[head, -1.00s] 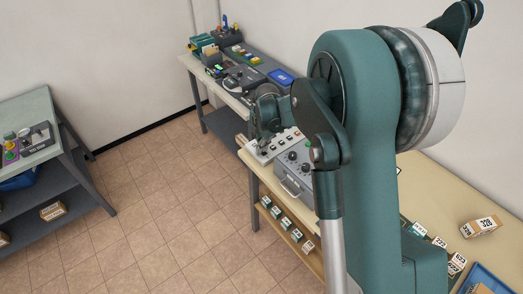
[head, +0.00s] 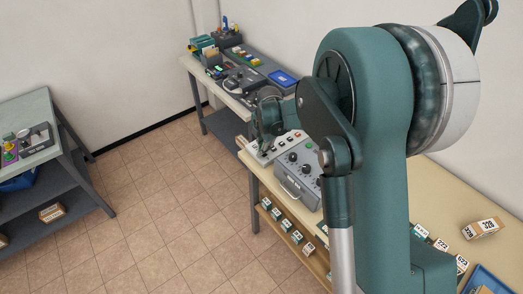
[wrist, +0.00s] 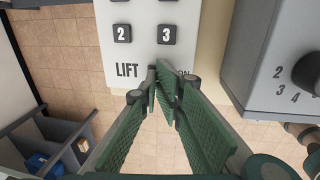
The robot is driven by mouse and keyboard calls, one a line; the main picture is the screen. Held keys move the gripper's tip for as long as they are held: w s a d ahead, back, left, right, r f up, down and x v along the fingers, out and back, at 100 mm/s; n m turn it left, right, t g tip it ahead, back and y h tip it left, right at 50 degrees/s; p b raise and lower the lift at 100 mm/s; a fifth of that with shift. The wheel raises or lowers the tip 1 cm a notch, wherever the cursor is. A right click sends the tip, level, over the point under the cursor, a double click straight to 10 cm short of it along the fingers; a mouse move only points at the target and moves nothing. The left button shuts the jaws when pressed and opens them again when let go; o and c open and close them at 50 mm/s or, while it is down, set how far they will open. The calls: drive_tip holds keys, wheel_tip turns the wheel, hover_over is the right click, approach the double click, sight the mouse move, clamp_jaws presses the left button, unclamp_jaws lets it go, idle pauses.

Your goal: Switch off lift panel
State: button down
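The lift panel (wrist: 145,48) is a white plate in the wrist view, with square dark buttons marked 2 (wrist: 122,33) and 3 (wrist: 166,34) and the word LIFT below them. My gripper (wrist: 158,72) has its green fingertips together, over the panel's lower edge beside LIFT. The fingertips partly cover another label there, so I cannot read it whole. Whether they touch the panel is unclear. In the head view the lift panel (head: 258,155) lies at the bench's far end, partly hidden by my gripper and arm. No switch shows clearly in the wrist view.
A grey control box (head: 297,168) with dark knobs and a handle stands right beside the panel; it also shows in the wrist view (wrist: 275,65). Small labelled boxes (head: 287,225) line the shelf below. A cardboard box (head: 482,228) lies on the bench at right.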

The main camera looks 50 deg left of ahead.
drive_tip(key=shift+s+d+f, duration=0.1)
drive_tip(key=shift+d+f, duration=0.15)
drive_tip(key=shift+d, duration=0.15)
wheel_tip(320, 180, up, 14)
drive_tip(key=a+p, duration=0.1)
drive_tip(key=a, duration=0.1)
drive_tip(key=shift+a+r, duration=0.15)
drive_tip(key=shift+r, duration=0.1)
idle(0.4)
idle(0.3)
